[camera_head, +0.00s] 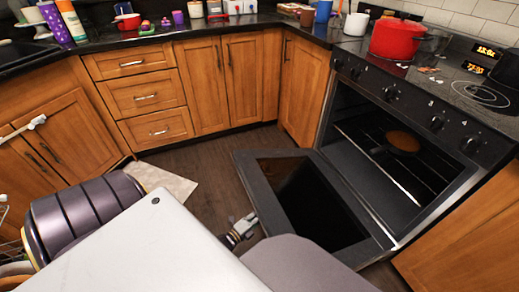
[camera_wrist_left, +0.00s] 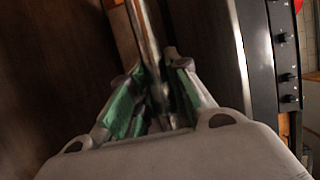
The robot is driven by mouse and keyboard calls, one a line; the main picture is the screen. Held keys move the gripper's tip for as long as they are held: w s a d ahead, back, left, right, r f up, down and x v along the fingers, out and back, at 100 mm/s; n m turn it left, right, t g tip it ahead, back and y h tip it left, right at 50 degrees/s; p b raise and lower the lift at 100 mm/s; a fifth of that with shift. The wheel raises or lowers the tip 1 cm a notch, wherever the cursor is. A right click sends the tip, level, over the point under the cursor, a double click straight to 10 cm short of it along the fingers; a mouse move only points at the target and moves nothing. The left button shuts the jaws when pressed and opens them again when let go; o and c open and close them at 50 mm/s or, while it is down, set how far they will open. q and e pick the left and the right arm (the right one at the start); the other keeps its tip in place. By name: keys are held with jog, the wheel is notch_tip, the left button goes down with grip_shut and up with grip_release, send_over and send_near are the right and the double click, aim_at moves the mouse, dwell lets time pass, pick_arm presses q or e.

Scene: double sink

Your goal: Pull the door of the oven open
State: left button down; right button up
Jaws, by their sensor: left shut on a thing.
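The black oven (camera_head: 400,135) stands at the right of the head view. Its door (camera_head: 300,200) is swung down and wide open, showing a dark window and the lit cavity with a rack. My left gripper (camera_head: 241,230) is at the door's outer edge, mostly hidden behind my own arm parts. In the left wrist view, the green-padded fingers of my left gripper (camera_wrist_left: 153,92) are on both sides of a metal bar, the door handle (camera_wrist_left: 147,30), and shut on it. My right gripper is not in view.
A round brown item (camera_head: 403,141) is on the oven rack. A red pot (camera_head: 397,39) stands on the stovetop. Wooden drawers (camera_head: 145,97) and cabinets line the back and left. A light mat (camera_head: 162,183) lies on the floor; the floor between the cabinets and door is clear.

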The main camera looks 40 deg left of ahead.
pick_arm(q)
jog(key=shift+w+d+r, duration=0.1)
jog(key=shift+w+r, duration=0.05)
jog(key=shift+r, duration=0.1)
jog(key=c, duration=1.3)
grip_release()
jog(key=shift+f, duration=0.15)
jog(key=shift+s, duration=0.2)
